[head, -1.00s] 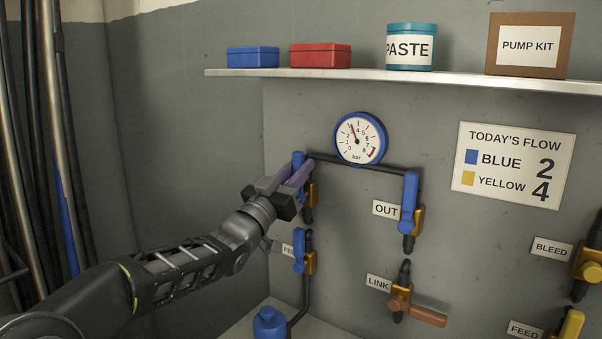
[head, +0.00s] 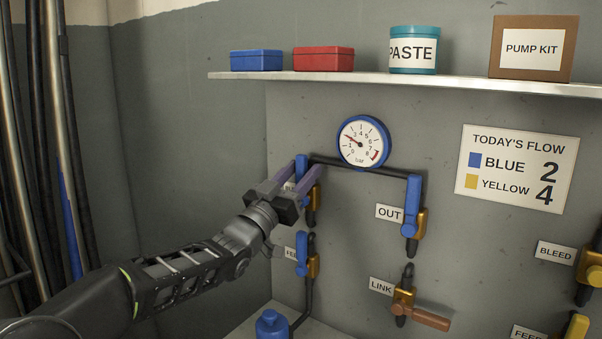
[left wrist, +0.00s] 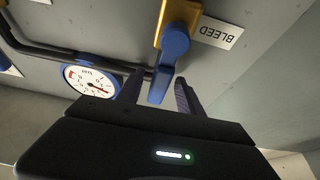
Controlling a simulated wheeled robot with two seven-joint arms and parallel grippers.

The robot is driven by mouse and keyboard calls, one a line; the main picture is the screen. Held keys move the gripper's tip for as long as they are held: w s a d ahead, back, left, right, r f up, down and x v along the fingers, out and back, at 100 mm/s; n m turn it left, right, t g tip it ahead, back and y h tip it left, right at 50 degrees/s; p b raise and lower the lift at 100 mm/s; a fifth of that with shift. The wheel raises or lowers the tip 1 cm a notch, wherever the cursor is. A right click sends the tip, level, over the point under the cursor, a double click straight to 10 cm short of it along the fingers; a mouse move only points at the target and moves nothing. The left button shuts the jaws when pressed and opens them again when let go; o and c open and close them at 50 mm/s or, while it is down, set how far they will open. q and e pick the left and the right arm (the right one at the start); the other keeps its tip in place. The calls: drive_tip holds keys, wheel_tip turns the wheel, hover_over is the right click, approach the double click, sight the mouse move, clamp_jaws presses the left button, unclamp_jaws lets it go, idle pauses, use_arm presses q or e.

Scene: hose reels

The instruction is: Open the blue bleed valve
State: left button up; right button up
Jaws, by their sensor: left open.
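The blue bleed valve's handle (head: 302,163) shows partly behind my left gripper in the head view, at the upper left of the pipework, pointing up. In the left wrist view the blue handle (left wrist: 161,86) lies between my fingers, below its brass body (left wrist: 180,12) and the upside-down BLEED label (left wrist: 216,30). My left gripper (head: 305,168) is open, with one finger on each side of the handle; I cannot tell whether they touch it. The blue gauge (head: 362,142) has its needle near 2. My right gripper is out of view.
The blue OUT valve (head: 411,205), blue FEED valve (head: 302,254) and orange LINK handle (head: 432,319) are close by. Yellow valves (head: 592,275) stand at the right. A shelf (head: 420,82) with boxes and a paste tub runs above. A flow sign (head: 515,168) hangs right.

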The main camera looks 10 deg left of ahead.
use_arm(q)
drive_tip(key=b+v, duration=0.1)
drive_tip(key=v, duration=0.6)
drive_tip(key=shift+s, duration=0.2)
drive_tip(key=shift+a, duration=0.15)
